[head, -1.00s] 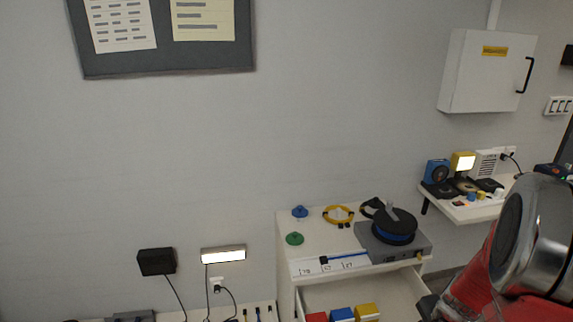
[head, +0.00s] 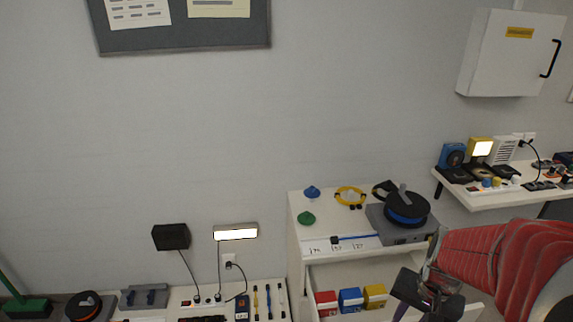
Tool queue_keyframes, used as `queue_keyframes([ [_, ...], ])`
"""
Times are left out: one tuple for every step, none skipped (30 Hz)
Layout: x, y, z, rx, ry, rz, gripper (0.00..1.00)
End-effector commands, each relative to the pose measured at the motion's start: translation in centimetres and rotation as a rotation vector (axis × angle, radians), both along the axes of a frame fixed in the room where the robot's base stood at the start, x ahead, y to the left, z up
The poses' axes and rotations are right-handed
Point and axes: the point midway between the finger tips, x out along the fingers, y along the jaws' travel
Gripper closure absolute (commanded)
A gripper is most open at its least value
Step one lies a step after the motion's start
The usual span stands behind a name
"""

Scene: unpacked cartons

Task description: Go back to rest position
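My gripper (head: 428,296) is at the lower right of the head view, at the end of my red-sleeved arm. It is dark and points left and down over the right side of the open drawer (head: 340,272). Its fingertips are small and partly cut off by the lower edge, so I cannot tell whether it is open or shut. A purple patch shows beside the fingers; I cannot tell what it is.
The drawer holds red (head: 326,303), blue (head: 350,299) and yellow (head: 375,296) boxes. A black and blue reel (head: 406,210) stands on the cabinet top. A wall shelf (head: 480,199) with small devices is at right. A tool bench (head: 185,297) is at lower left.

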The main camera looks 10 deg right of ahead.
Motion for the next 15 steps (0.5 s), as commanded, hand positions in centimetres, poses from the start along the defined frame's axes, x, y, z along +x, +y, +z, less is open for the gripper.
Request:
queue_keyframes([
  [0.0,0.8,1.0,-0.014,-0.014,0.044,0.72],
  [-0.1,1.2,1.5,-0.023,-0.019,0.069,0.72],
  [-0.2,1.8,2.2,-0.034,-0.027,0.102,0.72],
  [-0.3,2.2,2.7,-0.042,-0.034,0.126,0.72],
  [-0.4,2.6,3.2,-0.049,-0.041,0.148,0.72],
  [-0.5,3.2,3.8,-0.059,-0.050,0.179,0.72],
  [-0.6,3.6,4.3,-0.067,-0.056,0.202,0.72],
  [-0.7,4.0,4.7,-0.075,-0.063,0.225,0.72],
  [-0.8,4.5,5.3,-0.087,-0.073,0.252,0.72],
  [-0.9,5.0,5.8,-0.095,-0.082,0.273,0.72],
  [-1.1,5.4,6.2,-0.103,-0.090,0.295,0.72],
  [-1.2,5.9,6.8,-0.113,-0.101,0.322,0.72],
  [-1.3,6.3,7.3,-0.122,-0.111,0.341,0.72],
  [-1.4,6.7,7.7,-0.130,-0.120,0.361,0.72],
  [-1.6,7.2,8.3,-0.141,-0.134,0.386,0.72],
])
